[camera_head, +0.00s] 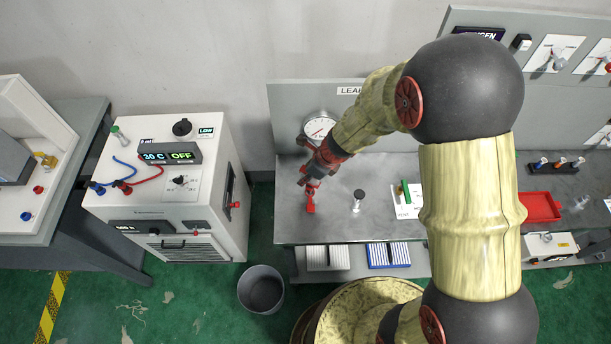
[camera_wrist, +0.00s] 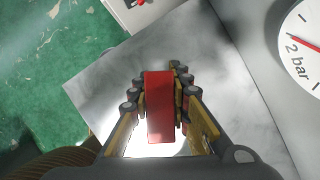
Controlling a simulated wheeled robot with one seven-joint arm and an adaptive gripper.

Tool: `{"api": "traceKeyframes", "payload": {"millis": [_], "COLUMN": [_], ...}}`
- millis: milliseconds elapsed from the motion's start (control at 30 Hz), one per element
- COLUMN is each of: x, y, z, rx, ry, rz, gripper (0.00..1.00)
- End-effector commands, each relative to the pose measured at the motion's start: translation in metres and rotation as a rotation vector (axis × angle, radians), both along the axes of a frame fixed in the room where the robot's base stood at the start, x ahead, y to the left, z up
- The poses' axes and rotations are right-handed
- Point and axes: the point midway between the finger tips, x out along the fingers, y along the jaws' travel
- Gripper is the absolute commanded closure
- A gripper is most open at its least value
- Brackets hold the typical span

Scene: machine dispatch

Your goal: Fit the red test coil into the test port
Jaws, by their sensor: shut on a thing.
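My gripper (camera_head: 313,183) is over the left end of the grey bench, in front of the round gauge. In the wrist view my gripper (camera_wrist: 160,100) is shut on the red test coil (camera_wrist: 160,112), whose flat red face shows between the fingers. In the head view the red test coil (camera_head: 311,203) shows below the fingers, close to the bench top. I cannot tell whether it touches anything. I cannot clearly make out the test port; the fingers and coil may hide it.
The gauge (camera_head: 319,129) is on the panel behind. A small black-topped fitting (camera_head: 358,198) and a white card with a green piece (camera_head: 406,200) are to the right. A white machine (camera_head: 170,185) stands left, a bin (camera_head: 261,289) on the floor. Bench space (camera_head: 335,220) near the front is bare.

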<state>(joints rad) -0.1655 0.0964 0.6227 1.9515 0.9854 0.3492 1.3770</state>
Motion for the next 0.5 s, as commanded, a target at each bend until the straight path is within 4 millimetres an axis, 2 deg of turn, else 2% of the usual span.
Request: {"api": "traceKeyframes", "payload": {"millis": [500], "x": [0.0001], "y": [0.0000], "z": [-0.0110], "rx": [0.000], "ry": [0.000], "rz": [0.000], "gripper": [1.00]}}
